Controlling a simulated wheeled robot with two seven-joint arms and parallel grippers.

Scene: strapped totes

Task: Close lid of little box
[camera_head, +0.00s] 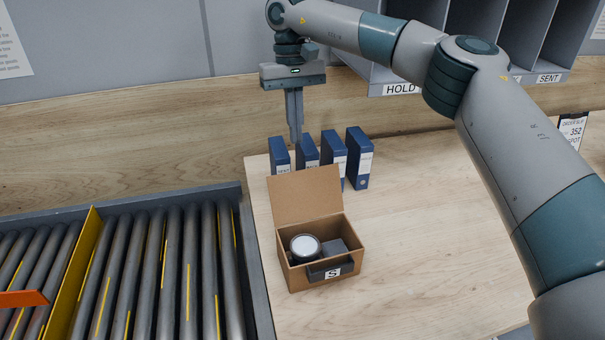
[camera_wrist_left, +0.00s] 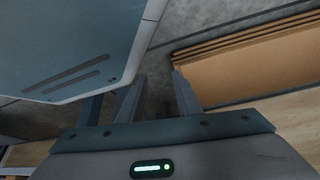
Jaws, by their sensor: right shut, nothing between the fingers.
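Inside are a round item with a pale top (camera_head: 305,247) and a dark block (camera_head: 334,249). My right gripper (camera_head: 296,138) points down behind the lid, above and beside the blue binders, shut and empty, apart from the lid. My left gripper (camera_wrist_left: 158,95) shows only in the left wrist view, its fingers apart with nothing between them.
Several blue binders (camera_head: 359,158) stand behind the box. A roller conveyor (camera_head: 160,270) with a yellow divider (camera_head: 82,275) lies left of the table. Grey shelving (camera_head: 455,85) is at the back. Flat brown cardboard (camera_wrist_left: 250,65) lies near my left gripper. The table's right side is clear.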

